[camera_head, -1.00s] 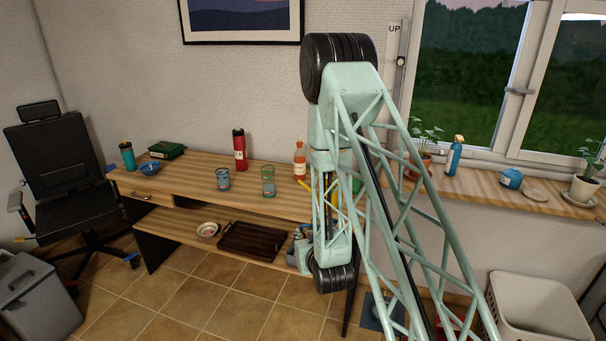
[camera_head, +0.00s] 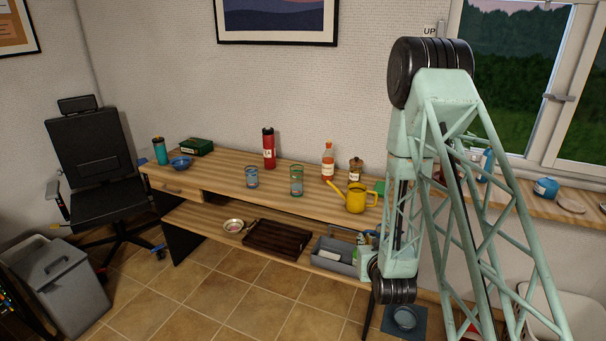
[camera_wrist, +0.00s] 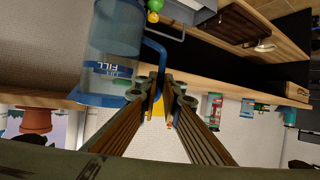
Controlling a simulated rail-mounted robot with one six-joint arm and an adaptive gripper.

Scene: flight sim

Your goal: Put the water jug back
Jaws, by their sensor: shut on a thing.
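The water jug (camera_wrist: 108,45) is a clear bluish jug with a blue rim, a blue handle (camera_wrist: 156,48) and a label reading FILL. My gripper (camera_wrist: 160,88) is shut on the handle, with the jug's body beside the fingers. In the head view I cannot make out the jug or the fingers; my own arm covers that area.
The wooden desk (camera_head: 225,182) bears a yellow watering can (camera_head: 356,198), two glasses, bottles and a red flask (camera_head: 269,148). Its lower shelf holds a dark tray (camera_head: 277,239) and a grey caddy (camera_head: 335,256). The windowsill holds a blue pot (camera_head: 546,188) and a coaster (camera_head: 571,204).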

